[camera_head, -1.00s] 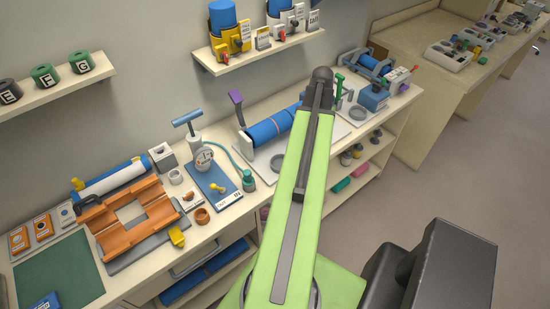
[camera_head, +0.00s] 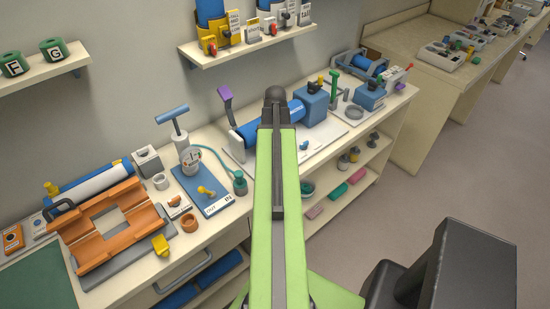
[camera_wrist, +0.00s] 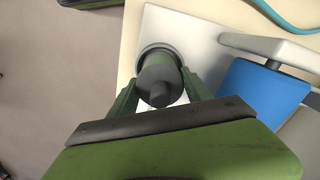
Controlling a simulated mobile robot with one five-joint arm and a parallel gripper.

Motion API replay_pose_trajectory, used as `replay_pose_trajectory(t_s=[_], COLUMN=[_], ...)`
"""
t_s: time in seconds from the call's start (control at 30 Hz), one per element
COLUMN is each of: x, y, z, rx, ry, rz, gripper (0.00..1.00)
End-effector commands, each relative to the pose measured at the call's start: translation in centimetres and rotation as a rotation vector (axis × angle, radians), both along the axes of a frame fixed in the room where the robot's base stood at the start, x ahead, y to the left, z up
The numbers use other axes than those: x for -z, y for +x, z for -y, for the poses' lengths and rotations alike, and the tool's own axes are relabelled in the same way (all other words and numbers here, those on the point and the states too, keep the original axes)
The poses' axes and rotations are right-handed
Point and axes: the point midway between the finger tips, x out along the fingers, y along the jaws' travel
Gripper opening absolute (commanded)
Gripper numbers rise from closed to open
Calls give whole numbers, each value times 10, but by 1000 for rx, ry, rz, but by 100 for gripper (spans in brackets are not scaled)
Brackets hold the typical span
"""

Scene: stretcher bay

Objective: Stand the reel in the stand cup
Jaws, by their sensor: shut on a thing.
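In the wrist view my gripper (camera_wrist: 160,94) is shut on the reel (camera_wrist: 158,76), a dark grey-green round piece with a darker knob end facing the camera. One green finger lies on each side of it. The stand cup (camera_wrist: 146,54), a grey ring on a light grey plate, shows just beyond the reel and partly around it. The reel overlaps the cup in this view; I cannot tell whether it is inside it or above it. In the head view my arm hides the gripper, reel and cup.
A blue cylinder (camera_head: 262,131) lies on the light grey base plate (camera_head: 325,133), with a grey upright bracket beside it. A teal hose (camera_head: 222,160) and a blue pump board (camera_head: 205,190) lie to the left. The bench's front edge is close to the cup in the wrist view.

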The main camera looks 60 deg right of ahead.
Motion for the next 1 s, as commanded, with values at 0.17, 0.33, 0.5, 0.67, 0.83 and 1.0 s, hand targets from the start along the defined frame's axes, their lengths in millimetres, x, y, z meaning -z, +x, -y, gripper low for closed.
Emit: replay_pose_trajectory(t_s=[0.17,0.33,0.5,0.67,0.83,1.0], x=[1,6,9,8,8,5], y=[0,0,0,0,1,1], z=[0,0,0,0,0,-1], rx=[0,-1,-1,-1,-2,-2], ry=[0,0,0,0,0,0], rz=[0,0,0,0,0,0], gripper=[8,8,60,79,79,79])
